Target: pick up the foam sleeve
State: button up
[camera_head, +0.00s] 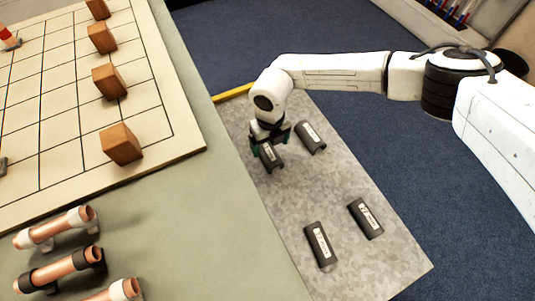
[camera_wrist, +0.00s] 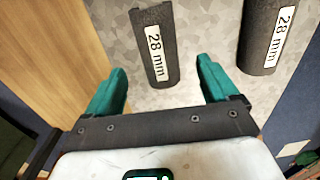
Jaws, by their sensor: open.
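Several dark grey foam sleeves with white labels lie on a speckled grey board. My gripper (camera_head: 270,141) is over the far-left sleeve (camera_head: 270,156), which it partly hides in the head view. In the wrist view, my gripper (camera_wrist: 160,84) has its green fingers wide apart, and the sleeve labelled "28 mm" (camera_wrist: 165,72) lies ahead of and between them. A second "28 mm" sleeve (camera_wrist: 257,55) lies to the right, outside the fingers. In the head view it is the far-right sleeve (camera_head: 303,139). Two more sleeves, one near left (camera_head: 313,256) and one near right (camera_head: 358,228), lie closer to the camera.
The speckled board (camera_head: 290,205) has bare room between the sleeve pairs. A green-grey table (camera_head: 200,215) adjoins it on the left, with copper pipes (camera_head: 60,268) and a gridded panel (camera_head: 60,110) holding several wooden blocks (camera_head: 121,144). Blue carpet (camera_head: 350,130) lies to the right.

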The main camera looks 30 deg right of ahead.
aim_at(269, 152)
notch_tip(269, 152, down, 6)
jog(key=shift+f+b, duration=0.1)
jog(key=shift+b, duration=0.9)
jog(key=shift+c, duration=0.5)
jog(key=c, duration=1)
